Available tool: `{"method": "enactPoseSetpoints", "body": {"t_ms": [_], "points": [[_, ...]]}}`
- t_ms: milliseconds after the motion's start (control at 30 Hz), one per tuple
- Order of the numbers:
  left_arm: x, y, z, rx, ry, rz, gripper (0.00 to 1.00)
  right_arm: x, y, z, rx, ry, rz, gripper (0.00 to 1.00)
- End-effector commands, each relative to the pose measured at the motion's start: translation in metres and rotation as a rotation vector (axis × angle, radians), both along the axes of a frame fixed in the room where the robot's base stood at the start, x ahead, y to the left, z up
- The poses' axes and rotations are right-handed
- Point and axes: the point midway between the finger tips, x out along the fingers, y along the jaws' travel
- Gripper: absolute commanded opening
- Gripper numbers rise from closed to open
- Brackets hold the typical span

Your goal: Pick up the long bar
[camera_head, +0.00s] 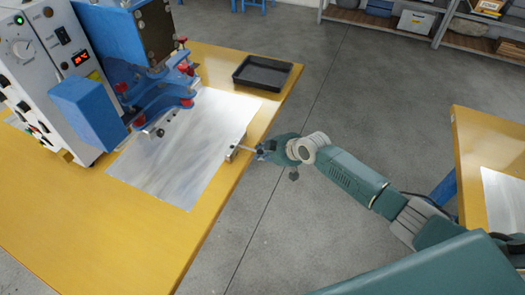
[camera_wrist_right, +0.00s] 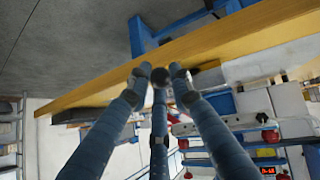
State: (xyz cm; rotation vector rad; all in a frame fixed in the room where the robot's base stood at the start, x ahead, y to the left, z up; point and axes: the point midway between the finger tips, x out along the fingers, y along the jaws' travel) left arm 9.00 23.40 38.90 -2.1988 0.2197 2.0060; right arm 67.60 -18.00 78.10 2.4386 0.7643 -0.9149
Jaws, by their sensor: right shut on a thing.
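A short stretch of a light grey bar (camera_head: 232,152) shows at the right edge of the yellow table (camera_head: 60,215), by the edge of the metal sheet. My right gripper (camera_head: 259,149) reaches in from the right at the table edge and is shut on the bar; the fingers hide part of it. In the right wrist view the fingertips of my right gripper (camera_wrist_right: 161,74) are close together below the table edge, and the held part is hard to make out. How far the bar is off the table I cannot tell. My left gripper is not in view.
A blue and white machine (camera_head: 95,110) stands at the back left, over the metal sheet (camera_head: 190,145). A black tray (camera_head: 262,72) lies at the table's far right corner. Another yellow table (camera_head: 475,140) is at the right. Shelves (camera_head: 385,22) stand behind; grey floor is clear between.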

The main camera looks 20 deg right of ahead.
Motion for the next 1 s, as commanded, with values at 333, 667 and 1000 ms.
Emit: {"method": "enactPoseSetpoints", "body": {"t_ms": [333,667,1000], "points": [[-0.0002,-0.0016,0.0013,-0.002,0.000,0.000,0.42,0.0007,0.0012,0.0019,0.004,-0.004,-0.003,0.00],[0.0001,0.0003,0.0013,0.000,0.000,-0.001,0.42,0.0007,0.0012,0.0020,0.002,-0.004,-0.003,0.43],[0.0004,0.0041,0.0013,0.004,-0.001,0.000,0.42,-0.0024,-0.0013,0.0035,0.001,-0.002,-0.003,0.43]]}}
